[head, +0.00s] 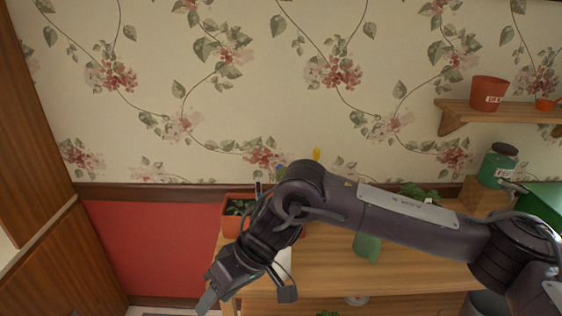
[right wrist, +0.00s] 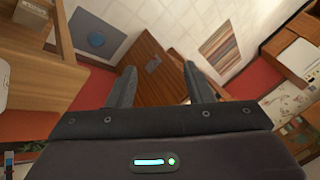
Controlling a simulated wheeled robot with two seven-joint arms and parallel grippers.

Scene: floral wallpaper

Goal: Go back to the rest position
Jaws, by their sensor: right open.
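My right arm reaches in from the right across the wooden table (head: 420,268) in the head view. Its gripper (head: 247,296) hangs tilted downward over the table's left end, with its two fingers spread apart. In the right wrist view the gripper (right wrist: 158,86) shows two separated fingers with nothing between them. My left gripper is in neither view.
A planter (head: 235,225) with leaves stands at the table's left end, partly behind my arm. A green object (head: 367,246) stands below my forearm. A green jar (head: 497,165) is at right; a shelf (head: 510,110) holds a red pot (head: 489,93).

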